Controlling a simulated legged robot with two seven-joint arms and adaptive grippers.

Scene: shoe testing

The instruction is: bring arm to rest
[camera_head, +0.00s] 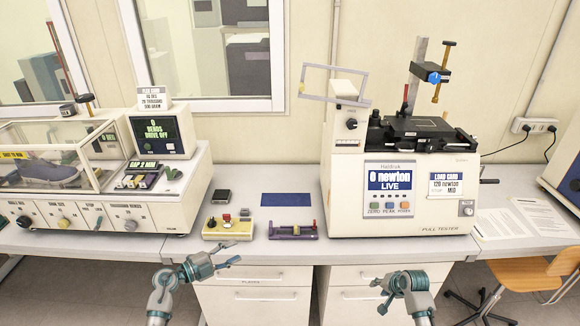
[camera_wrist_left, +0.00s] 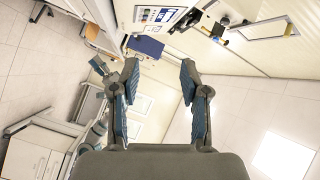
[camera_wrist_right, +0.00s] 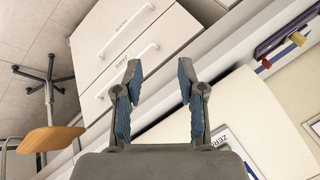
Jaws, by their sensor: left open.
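My left gripper (camera_head: 235,252) is at the front edge of the bench, in front of the yellow-topped block, and its fingers are apart. In the left wrist view its two fingers (camera_wrist_left: 159,68) stand wide apart with nothing between them. My right gripper (camera_head: 381,293) is low in front of the white drawers, below the pull tester. In the right wrist view its fingers (camera_wrist_right: 159,68) are apart and empty. Neither gripper touches any object that I can see.
The pull tester (camera_head: 452,215) stands on the bench at right, a machine with a clear cover (camera_head: 50,160) at left. Between them are a yellow-topped block (camera_head: 229,230), a purple fixture (camera_head: 293,231), a blue mat (camera_head: 286,200) and a small dark block (camera_head: 221,196). A wooden chair (camera_head: 530,272) is at lower right.

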